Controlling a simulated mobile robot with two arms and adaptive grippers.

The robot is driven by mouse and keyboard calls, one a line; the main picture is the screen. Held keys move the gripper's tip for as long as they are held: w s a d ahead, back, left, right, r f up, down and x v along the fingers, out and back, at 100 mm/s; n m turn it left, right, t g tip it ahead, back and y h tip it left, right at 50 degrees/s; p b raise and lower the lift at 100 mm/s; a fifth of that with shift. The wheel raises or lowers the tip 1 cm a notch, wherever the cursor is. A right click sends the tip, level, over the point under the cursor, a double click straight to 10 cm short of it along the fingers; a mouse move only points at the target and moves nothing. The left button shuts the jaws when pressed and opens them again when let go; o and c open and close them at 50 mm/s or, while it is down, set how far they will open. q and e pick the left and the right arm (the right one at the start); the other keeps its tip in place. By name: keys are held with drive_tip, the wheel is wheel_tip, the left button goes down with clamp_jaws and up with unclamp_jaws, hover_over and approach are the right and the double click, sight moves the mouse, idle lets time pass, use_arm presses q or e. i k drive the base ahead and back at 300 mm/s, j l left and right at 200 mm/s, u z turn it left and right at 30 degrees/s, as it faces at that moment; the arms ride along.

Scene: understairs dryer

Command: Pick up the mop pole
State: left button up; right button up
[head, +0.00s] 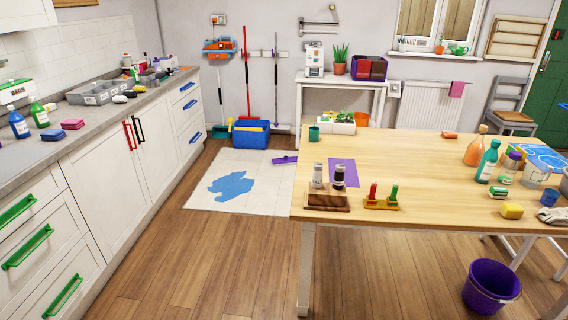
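Several long-handled tools hang upright on the back wall, past the far end of the table. A red pole (246,75) hangs in the middle. A slim dark grey pole (276,80) hangs to its right from a wall rail. A third pole with a green broom head (220,131) stands to the left. I cannot tell for sure which is the mop pole. A flat purple piece like a mop head (284,160) lies on the floor in front of them. Neither of my grippers is in view.
A blue bucket (251,135) stands below the poles. A blue puddle (232,185) lies on the pale floor tiles. A long wooden table (440,165) fills the right, with a purple bucket (490,287) by it. Open wooden floor (225,260) lies between the counter (95,120) and table.

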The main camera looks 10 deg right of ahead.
sight(285, 160)
drive_tip(key=i+j+u, duration=0.25)
drive_tip(key=i, duration=0.15)
drive_tip(key=i+u, duration=0.3)
drive_tip(key=i+j, duration=0.1)
drive_tip(key=i, duration=0.55)
drive_tip(key=i+j+z, duration=0.1)
drive_tip(key=i, duration=0.55)
drive_tip(key=i+j, duration=0.2)
drive_tip(key=i, duration=0.45)
drive_tip(key=i+l+z, duration=0.25)
drive_tip(key=i+z, duration=0.2)
drive_tip(key=i, duration=0.5)
drive_tip(key=i+j+z, duration=0.15)
drive_tip(key=i+z, duration=0.3)
drive_tip(key=i, duration=0.55)
drive_tip(key=i+l, duration=0.1)
drive_tip(key=i, duration=0.5)
drive_tip(key=i+l, duration=0.1)
drive_tip(key=i, duration=0.5)
drive_tip(key=i+l, duration=0.15)
drive_tip(key=i, duration=0.45)
drive_tip(key=i+j, duration=0.1)
drive_tip(key=i, duration=0.25)
drive_tip(key=i+j, duration=0.15)
drive_tip(key=i, duration=0.15)
drive_tip(key=z, duration=0.05)
